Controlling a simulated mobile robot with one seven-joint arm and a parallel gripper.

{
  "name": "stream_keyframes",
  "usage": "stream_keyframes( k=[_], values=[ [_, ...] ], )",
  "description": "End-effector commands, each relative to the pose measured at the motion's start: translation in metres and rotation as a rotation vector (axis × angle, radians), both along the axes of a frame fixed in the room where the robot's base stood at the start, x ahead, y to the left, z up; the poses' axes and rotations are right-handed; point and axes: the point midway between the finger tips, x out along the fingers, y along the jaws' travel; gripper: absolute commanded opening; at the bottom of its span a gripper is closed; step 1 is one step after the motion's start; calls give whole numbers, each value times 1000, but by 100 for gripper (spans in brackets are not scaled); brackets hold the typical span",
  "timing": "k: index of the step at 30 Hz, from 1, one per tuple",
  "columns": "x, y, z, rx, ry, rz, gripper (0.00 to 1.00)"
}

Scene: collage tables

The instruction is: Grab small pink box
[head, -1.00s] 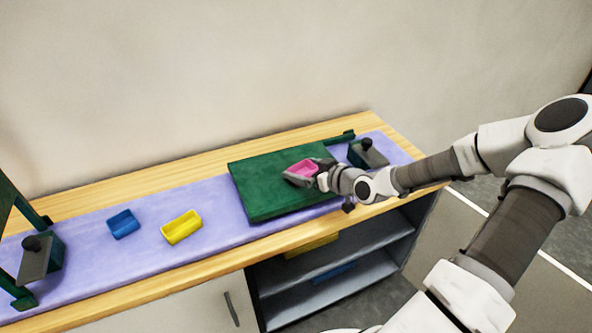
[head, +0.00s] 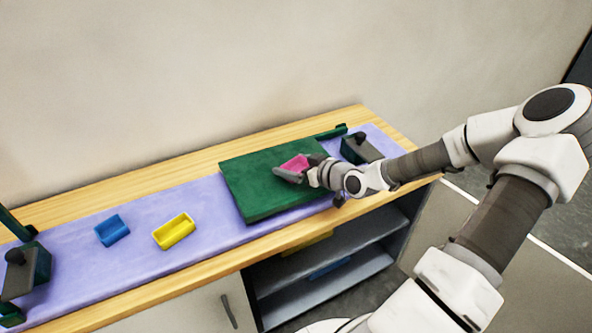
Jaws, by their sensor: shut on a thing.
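The small pink box (head: 295,162) is an open-topped tray above the right part of a green board (head: 250,190). My gripper (head: 291,172) is at the box from the right and shut on it, with a grey finger along its near side. The far finger is mostly hidden by the box and the wrist. I cannot tell whether the box is lifted clear of the board or still touches it.
A yellow box (head: 174,231) and a blue box (head: 112,230) lie on the purple mat (head: 75,260) to the left. A dark green block with a black knob (head: 361,147) stands right of the board. Another knobbed block (head: 25,270) stands at far left. Open shelves (head: 330,255) are below.

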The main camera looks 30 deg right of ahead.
Motion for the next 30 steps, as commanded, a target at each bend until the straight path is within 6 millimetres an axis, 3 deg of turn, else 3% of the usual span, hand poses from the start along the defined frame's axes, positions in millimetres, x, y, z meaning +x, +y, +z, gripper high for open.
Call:
stream_keyframes(
  k=[11, 20, 30],
  values=[
    [0, 0, 5, -1, 0, 0, 41],
    [0, 0, 45, -2, -2, -1, 41],
    [20, -60, 85, 8, -4, -2, 41]
  ],
)
